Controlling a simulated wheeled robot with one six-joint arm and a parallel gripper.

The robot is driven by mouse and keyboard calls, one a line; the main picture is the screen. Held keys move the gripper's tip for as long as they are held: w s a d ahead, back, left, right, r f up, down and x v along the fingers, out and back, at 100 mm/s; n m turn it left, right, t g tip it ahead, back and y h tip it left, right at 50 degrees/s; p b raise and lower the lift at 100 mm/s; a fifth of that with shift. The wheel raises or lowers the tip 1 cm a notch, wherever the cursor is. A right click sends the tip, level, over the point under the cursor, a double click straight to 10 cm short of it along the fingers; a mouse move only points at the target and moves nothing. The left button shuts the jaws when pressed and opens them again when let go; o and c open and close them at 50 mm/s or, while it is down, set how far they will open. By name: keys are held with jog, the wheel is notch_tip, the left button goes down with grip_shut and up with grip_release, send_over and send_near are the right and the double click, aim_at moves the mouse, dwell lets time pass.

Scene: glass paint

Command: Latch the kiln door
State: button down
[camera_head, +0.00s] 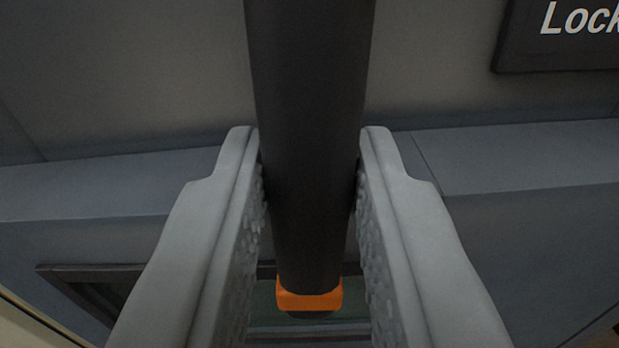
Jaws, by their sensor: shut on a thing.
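A thick black bar (309,90), which looks like the latch handle, runs from the top of the view down to an orange collar (309,298) with a short dark tip below it. My gripper (310,150) is shut on the black bar, with one grey finger on each side touching it. The grey kiln front (150,80) lies behind the bar. The far end of the bar is cut off by the top edge. Whether the latch is engaged cannot be seen.
A dark sign (560,40) with white letters reading "Lock" is at the top right, cut off by the edge. A grey ledge (530,155) crosses behind the fingers. A dark-framed panel (90,280), perhaps a window, shows below, partly hidden by my fingers.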

jog(key=shift+f+n, duration=0.15)
jog(key=shift+n, duration=0.45)
jog(key=c, duration=1.2)
grip_release()
jog(key=shift+c, duration=0.2)
jog(key=shift+s, duration=0.15)
jog(key=shift+s, duration=0.25)
jog(key=s, duration=1.6)
jog(key=shift+s, duration=0.3)
